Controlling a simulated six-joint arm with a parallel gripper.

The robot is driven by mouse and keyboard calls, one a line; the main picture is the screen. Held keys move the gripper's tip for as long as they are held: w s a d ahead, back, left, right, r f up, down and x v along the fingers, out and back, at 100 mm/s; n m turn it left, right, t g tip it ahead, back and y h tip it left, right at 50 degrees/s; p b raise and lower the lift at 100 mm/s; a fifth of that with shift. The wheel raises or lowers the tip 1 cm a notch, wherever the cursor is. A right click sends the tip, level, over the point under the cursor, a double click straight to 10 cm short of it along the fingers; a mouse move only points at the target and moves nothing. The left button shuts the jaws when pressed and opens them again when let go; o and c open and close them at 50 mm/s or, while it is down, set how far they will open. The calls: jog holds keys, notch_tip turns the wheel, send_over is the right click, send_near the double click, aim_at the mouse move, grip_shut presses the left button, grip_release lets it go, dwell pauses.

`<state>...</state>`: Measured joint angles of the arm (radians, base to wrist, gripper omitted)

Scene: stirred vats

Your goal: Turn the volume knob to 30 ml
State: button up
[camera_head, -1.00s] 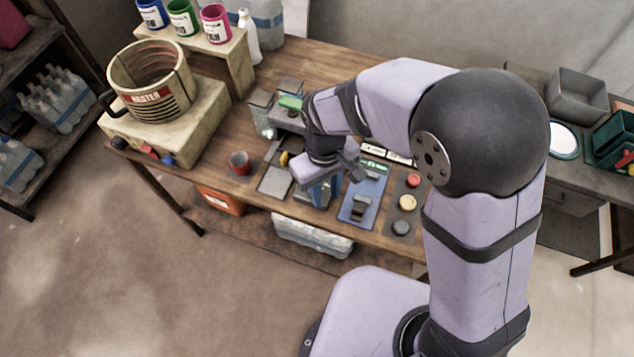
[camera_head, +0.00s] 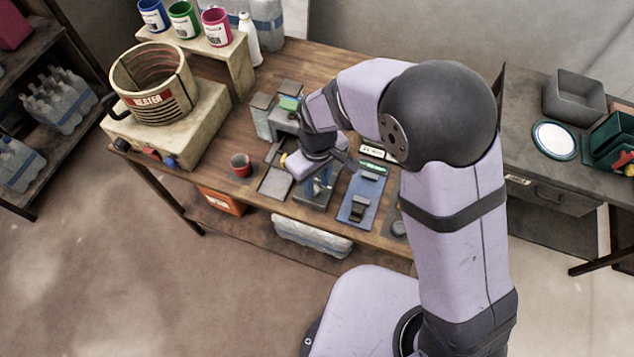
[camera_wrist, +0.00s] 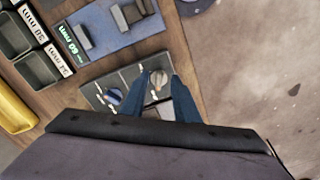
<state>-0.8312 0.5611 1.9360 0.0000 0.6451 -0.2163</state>
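In the wrist view a pale grey knob (camera_wrist: 158,80) stands on a dark panel (camera_wrist: 130,72) with white marks. A blue knob (camera_wrist: 113,96) sits beside it to the left. I cannot read which one is the volume knob or what it is set to. My gripper (camera_wrist: 160,76) points down at the panel, its blue fingers apart on either side of the grey knob, with gaps visible.
A blue plate (camera_head: 352,212) with dark blocks and a green display (camera_head: 374,168) lies right of my gripper. A red cup (camera_head: 240,165) and a heater (camera_head: 152,88) stand to the left. Grey trays (camera_wrist: 38,70) and a yellow object (camera_wrist: 14,108) show in the wrist view.

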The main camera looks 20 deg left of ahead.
jog(key=shift+f, duration=1.1)
grip_shut()
